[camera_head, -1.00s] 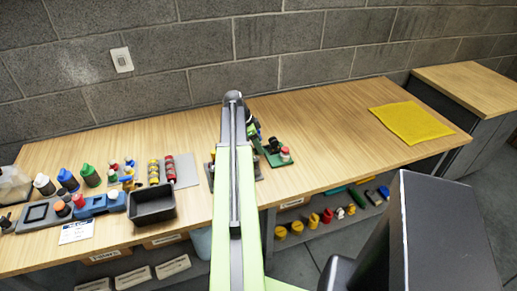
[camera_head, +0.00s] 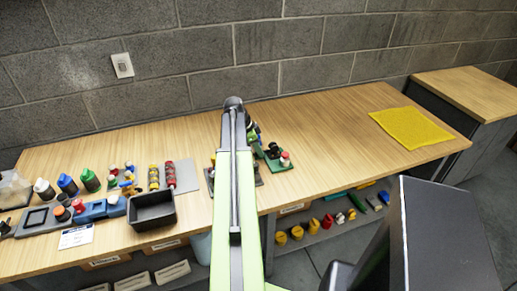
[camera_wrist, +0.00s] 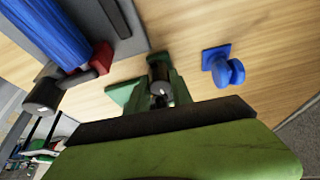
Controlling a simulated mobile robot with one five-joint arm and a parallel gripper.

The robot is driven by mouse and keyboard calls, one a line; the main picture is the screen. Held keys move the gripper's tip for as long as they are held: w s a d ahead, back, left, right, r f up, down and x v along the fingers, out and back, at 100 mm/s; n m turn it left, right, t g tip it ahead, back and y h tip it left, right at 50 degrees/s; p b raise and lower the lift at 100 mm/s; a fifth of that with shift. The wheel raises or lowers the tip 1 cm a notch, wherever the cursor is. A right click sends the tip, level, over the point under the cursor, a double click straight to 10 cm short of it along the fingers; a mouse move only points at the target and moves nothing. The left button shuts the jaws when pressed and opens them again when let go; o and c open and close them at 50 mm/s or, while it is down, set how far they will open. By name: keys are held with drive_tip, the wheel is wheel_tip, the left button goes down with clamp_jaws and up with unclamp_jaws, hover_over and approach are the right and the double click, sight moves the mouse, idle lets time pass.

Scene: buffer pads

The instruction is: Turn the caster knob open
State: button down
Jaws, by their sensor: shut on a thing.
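In the wrist view a green bracket with a dark round part (camera_wrist: 160,80) stands on the wooden table, just beyond the black edge of my gripper (camera_wrist: 160,115). I take this bracket to be the caster, though its knob does not show clearly. A wide green jaw with a black edge fills the lower part of that view. My gripper is shut on a part that the jaw hides, at the caster. In the head view my arm covers the gripper and most of that spot.
A blue knob-like piece (camera_wrist: 222,66) stands to the right in the wrist view. A blue cylinder (camera_wrist: 50,30) lies upper left. In the head view a black bin (camera_head: 152,211) and several bottles stand left; a yellow pad (camera_head: 410,126) lies right.

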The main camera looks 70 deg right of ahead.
drive_tip(key=n+t+h, duration=0.1)
drive_tip(key=n, duration=0.5)
drive_tip(key=n+t, duration=0.1)
drive_tip(key=n, duration=0.1)
drive_tip(key=shift+n+t+h, duration=0.3)
drive_tip(key=shift+h, duration=0.1)
drive_tip(key=n+t, duration=0.1)
drive_tip(key=n, duration=0.3)
drive_tip(key=shift+d+n+t, duration=0.1)
drive_tip(key=shift+n+t, duration=0.2)
drive_tip(key=shift+t, duration=0.1)
drive_tip(key=shift+w+n+t, duration=0.1)
drive_tip(key=shift+n+t, duration=0.6)
drive_tip(key=shift+n, duration=1.2)
drive_tip(key=c, duration=1.1)
unclamp_jaws()
drive_tip(key=shift+y, duration=0.3)
